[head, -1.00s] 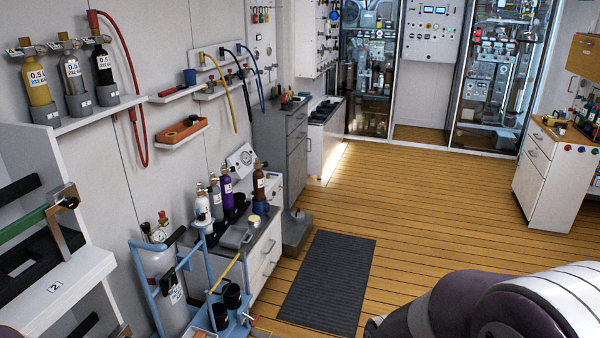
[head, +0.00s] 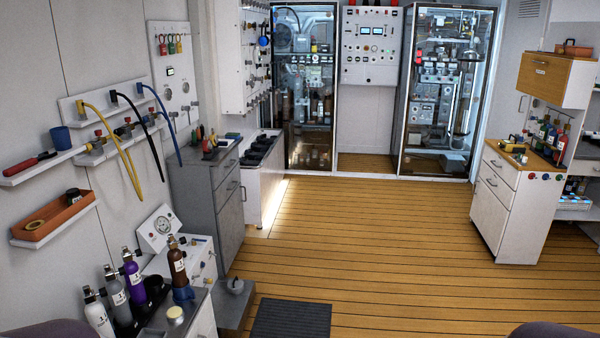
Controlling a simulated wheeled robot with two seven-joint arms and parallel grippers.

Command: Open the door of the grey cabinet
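The grey cabinet (head: 199,200) stands against the left wall, left of centre in the head view. Its front faces right and shows at a steep angle. A narrow drawer front with a handle (head: 229,163) is at the top. Neither gripper is in view. Only small rounded dark parts of my own arms show at the bottom left and bottom right edges.
A grey step (head: 238,303) with a small item stands at the cabinet's near side. A bench with several bottles (head: 135,275) is nearer, on the left. A dark mat (head: 291,319) lies on the wooden floor (head: 370,240), which is wide open to the cabinet's right.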

